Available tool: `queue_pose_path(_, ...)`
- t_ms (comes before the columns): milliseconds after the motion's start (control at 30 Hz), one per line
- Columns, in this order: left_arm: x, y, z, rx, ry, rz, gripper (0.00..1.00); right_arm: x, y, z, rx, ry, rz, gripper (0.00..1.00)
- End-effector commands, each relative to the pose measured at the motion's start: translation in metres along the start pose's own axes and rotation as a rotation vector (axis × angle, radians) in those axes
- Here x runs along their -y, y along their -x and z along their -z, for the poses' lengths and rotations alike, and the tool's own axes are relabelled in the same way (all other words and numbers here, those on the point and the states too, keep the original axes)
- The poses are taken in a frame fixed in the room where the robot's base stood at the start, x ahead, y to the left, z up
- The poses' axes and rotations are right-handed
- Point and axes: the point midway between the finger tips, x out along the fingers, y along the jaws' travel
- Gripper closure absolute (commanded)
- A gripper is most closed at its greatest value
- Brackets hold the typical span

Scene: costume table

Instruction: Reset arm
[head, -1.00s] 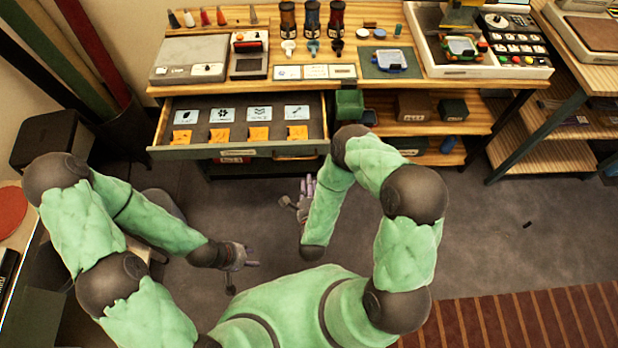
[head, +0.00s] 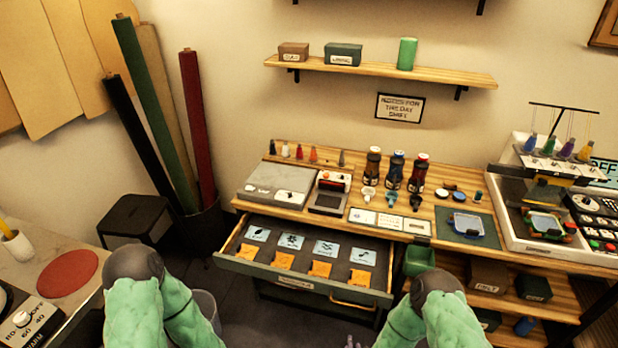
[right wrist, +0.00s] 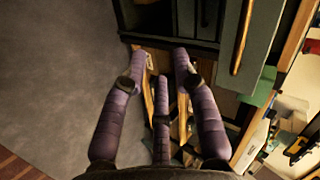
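My right gripper (right wrist: 160,65) shows in the right wrist view, with purple fingers spread apart and nothing between them. It hangs in the air beside the table's open lower part. In the head view only a sliver of my right gripper's fingers (head: 352,342) shows at the bottom edge. Both arms come up from the bottom of the head view, with dark joints and green padding. My left gripper is below the picture and hidden. The open drawer (head: 377,295) sticks out in front of the work table (head: 440,220), apart from both arms in the head view.
The drawer holds several blue cards and orange pieces. Bottles, a grey machine (head: 280,185) and a thread stand (head: 560,150) stand on the table. A black stool (head: 135,215) and a bin of fabric rolls stand left. A side table (head: 45,270) is at far left. Grey floor (right wrist: 60,80) is clear.

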Motion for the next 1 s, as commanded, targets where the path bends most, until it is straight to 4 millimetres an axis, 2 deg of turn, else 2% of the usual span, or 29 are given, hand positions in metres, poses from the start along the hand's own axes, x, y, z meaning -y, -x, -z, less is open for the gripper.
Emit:
queue_pose_path(167,0.0,0.0,0.0,0.0,0.0,0.0,0.6,-0.028,0.015,-0.023,0.248,0.281,-0.187,0.71)
queue_pose_path(267,0.0,0.0,0.0,0.0,0.0,0.0,0.6,-0.044,0.035,-0.035,0.413,0.442,-0.262,0.71)
queue_pose_path(400,0.0,0.0,0.0,0.0,0.0,0.0,0.6,-0.064,0.072,-0.048,0.647,0.645,-0.322,0.71)
queue_pose_path(600,0.0,0.0,0.0,0.0,0.0,0.0,0.6,-0.081,0.116,-0.055,0.88,0.822,-0.338,0.71)
queue_pose_path(733,0.0,0.0,0.0,0.0,0.0,0.0,0.6,-0.085,0.127,-0.057,0.937,0.862,-0.336,0.71)
queue_pose_path(1000,0.0,0.0,0.0,0.0,0.0,0.0,0.6,-0.085,0.128,-0.057,0.943,0.867,-0.335,0.71)
